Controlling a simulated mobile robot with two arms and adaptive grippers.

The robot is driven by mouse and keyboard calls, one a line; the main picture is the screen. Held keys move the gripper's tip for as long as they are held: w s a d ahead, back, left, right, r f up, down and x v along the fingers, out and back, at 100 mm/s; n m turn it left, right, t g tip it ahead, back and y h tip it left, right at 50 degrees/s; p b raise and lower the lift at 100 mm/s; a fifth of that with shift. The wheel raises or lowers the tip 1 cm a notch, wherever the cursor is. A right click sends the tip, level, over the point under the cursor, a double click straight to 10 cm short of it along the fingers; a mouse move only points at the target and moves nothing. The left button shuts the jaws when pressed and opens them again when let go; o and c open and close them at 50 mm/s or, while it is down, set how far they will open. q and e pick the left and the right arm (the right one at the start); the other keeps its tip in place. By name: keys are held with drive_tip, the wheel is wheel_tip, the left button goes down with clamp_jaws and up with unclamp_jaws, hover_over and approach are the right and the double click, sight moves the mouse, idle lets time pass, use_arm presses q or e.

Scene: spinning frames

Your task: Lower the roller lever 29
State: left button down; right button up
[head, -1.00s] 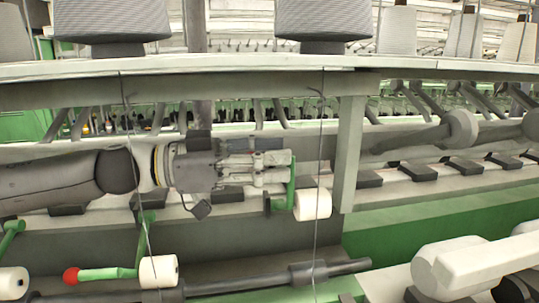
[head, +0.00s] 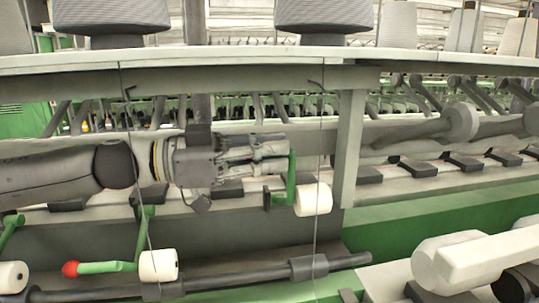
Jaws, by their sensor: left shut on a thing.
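A green roller lever (head: 291,181) with a white roller (head: 314,199) at its lower end hangs near the middle of the head view. My left gripper (head: 286,157) comes in from the left and is shut on the upper part of this lever. The fingers cover some of it. The roller is below and to the right of the fingertips. I cannot read a number on the lever. My right gripper is not in view.
Another green lever with a red knob (head: 70,269) and a white roller (head: 158,266) sits lower left. A dark bar (head: 230,278) runs below. A beam (head: 220,96) and thin wires cross in front. A grey post (head: 348,150) stands right of the held lever.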

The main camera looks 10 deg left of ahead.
use_arm(q)
drive_tip(key=s+d+f+m+b, duration=0.1)
drive_tip(key=s+f+m+b, duration=0.4)
drive_tip(key=b, duration=0.9)
drive_tip(key=shift+d+f, duration=0.35)
drive_tip(key=shift+f, duration=0.25)
drive_tip(key=c, duration=1.6)
unclamp_jaws()
drive_tip(key=shift+o, duration=0.7)
drive_tip(key=shift+a, duration=0.25)
drive_tip(key=v, duration=1.1)
drive_tip(key=shift+s+a, duration=0.2)
drive_tip(key=shift+a, duration=0.05)
drive_tip(key=shift+r, duration=0.15)
